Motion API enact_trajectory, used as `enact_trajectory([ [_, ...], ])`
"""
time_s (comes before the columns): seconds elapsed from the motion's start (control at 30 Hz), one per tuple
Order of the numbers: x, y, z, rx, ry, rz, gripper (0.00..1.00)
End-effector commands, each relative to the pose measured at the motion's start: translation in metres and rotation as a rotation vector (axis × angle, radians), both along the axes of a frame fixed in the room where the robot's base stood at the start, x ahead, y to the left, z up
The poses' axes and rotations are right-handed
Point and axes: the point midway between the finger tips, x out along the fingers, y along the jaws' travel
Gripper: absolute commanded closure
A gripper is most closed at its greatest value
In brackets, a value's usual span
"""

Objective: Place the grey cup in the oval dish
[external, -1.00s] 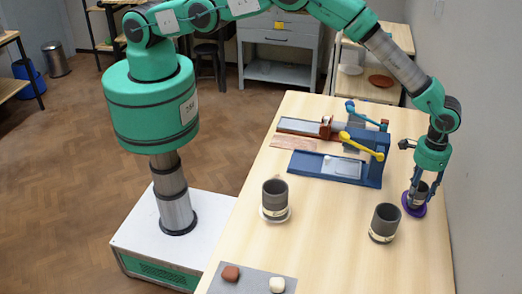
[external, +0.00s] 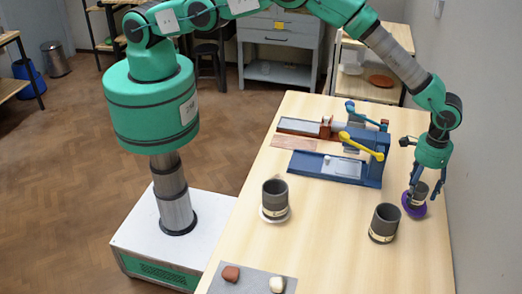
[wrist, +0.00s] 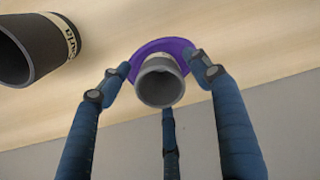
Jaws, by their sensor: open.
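The small grey cup (external: 419,193) is at the purple oval dish (external: 414,211) near the table's right edge. In the wrist view, the cup (wrist: 159,84) shows its open mouth, with the purple dish (wrist: 172,45) around its far end. It appears to stand in the dish, though its base is hidden. My gripper (external: 422,178) is open just above, pointing down. In the wrist view, the fingers of my gripper (wrist: 166,80) are spread around the cup, with gaps between them and its wall.
A dark grey canister (external: 384,222) stands left of the dish, and another (external: 275,195) sits on a white saucer (external: 274,216). A blue press (external: 345,166) with a yellow handle lies behind. A grey mat (external: 250,283) holds two lumps. The table between is clear.

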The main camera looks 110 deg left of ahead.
Motion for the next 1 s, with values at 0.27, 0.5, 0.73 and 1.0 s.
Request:
enact_trajectory([
  [0.27, 0.001, 0.0, 0.033, 0.0, -0.002, 0.0, 0.37],
  [0.5, 0.001, 0.0, 0.071, 0.0, -0.002, 0.0, 0.37],
  [0.73, 0.0, 0.0, 0.099, -0.001, -0.001, 0.0, 0.37],
  [1.0, 0.0, 0.0, 0.11, 0.0, 0.0, 0.0, 0.37],
])
